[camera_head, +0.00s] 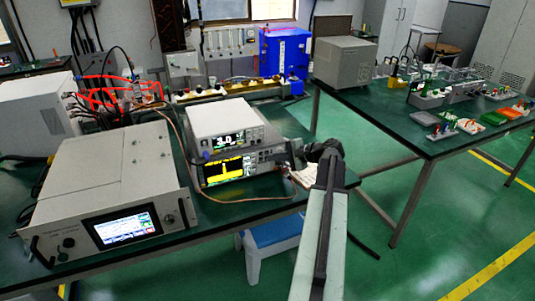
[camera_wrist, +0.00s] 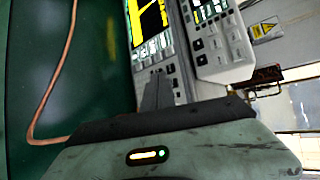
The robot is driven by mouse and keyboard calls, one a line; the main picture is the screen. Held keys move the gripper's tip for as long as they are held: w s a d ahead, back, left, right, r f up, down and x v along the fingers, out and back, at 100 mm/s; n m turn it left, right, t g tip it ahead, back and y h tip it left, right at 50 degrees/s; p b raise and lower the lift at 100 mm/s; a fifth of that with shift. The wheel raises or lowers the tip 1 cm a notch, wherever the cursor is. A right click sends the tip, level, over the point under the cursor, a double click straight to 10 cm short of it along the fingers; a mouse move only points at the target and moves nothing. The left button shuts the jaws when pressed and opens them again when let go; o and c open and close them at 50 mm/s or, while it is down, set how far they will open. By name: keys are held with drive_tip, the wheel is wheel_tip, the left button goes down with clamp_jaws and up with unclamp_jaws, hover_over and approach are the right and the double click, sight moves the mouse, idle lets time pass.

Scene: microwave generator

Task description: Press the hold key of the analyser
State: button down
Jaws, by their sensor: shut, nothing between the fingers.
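The analyser (camera_head: 228,171) sits on the green bench with a yellow trace on its dark screen. It also shows turned on its side in the wrist view, with its lit screen (camera_wrist: 150,18) and a block of small keys (camera_wrist: 150,52). My gripper (camera_head: 288,157) is at the right end of the analyser's front, by its keys. In the wrist view my gripper (camera_wrist: 158,78) is shut and empty, its fingers in front of the lower key area. They hide some keys. I cannot read the key labels or tell whether the tips touch the panel.
A white instrument (camera_head: 225,122) with a numeric display rests on top of the analyser. A large grey generator (camera_head: 115,190) with a touchscreen stands at the left. A copper-coloured cable (camera_head: 240,199) loops across the bench front. A blue stool (camera_head: 270,235) stands below.

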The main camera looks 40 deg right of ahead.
drive_tip(key=s, duration=0.1)
drive_tip(key=s+a, duration=0.1)
drive_tip(key=s, duration=0.2)
drive_tip(key=shift+s+a, duration=0.35)
drive_tip(key=shift+a, duration=0.05)
idle(0.6)
